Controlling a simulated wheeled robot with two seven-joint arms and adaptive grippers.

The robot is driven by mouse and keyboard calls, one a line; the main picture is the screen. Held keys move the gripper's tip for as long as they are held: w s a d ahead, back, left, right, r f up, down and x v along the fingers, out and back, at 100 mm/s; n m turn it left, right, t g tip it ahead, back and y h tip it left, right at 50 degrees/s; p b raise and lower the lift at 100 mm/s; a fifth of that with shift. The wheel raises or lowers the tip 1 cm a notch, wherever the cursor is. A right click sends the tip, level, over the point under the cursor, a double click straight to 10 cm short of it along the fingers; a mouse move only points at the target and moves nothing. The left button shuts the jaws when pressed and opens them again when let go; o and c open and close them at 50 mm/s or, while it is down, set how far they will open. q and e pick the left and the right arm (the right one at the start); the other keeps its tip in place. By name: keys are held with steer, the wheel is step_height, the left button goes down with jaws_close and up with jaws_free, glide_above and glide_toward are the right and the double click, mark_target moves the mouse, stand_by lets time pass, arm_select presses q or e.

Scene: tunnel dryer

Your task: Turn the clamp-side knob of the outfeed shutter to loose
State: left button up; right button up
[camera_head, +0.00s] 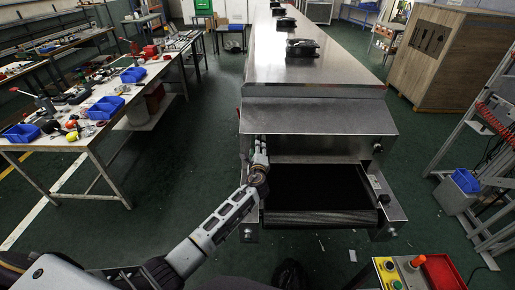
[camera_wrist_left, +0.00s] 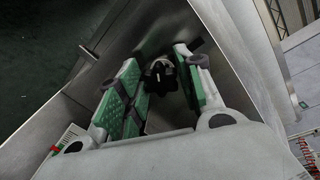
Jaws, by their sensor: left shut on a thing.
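The outfeed shutter (camera_head: 318,146) is the grey metal front of the dryer above the dark belt opening. My left gripper (camera_head: 261,142) is at the left end of this front, its arm reaching up from below. In the left wrist view its green-padded fingers (camera_wrist_left: 160,88) are closed around a dark knob (camera_wrist_left: 158,70) in a metal corner. In the head view that knob is hidden behind the gripper. A second dark knob (camera_head: 378,147) shows at the right end of the front. The knob's setting cannot be read. My right gripper is not in view.
The black outfeed belt (camera_head: 320,190) lies just right of my left gripper, with a metal side plate (camera_head: 388,200) beyond it. A workbench (camera_head: 75,140) with blue bins stands at the left. A control box (camera_head: 400,272) with buttons is at the lower right.

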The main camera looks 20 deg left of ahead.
arm_select(q)
steer(key=shift+d+m, duration=0.1)
steer(key=shift+m, duration=0.4)
steer(key=shift+f+p, duration=0.1)
steer(key=shift+p, duration=0.2)
steer(key=o, duration=1)
steer(key=shift+s, duration=0.15)
steer(key=shift+v, duration=5.9)
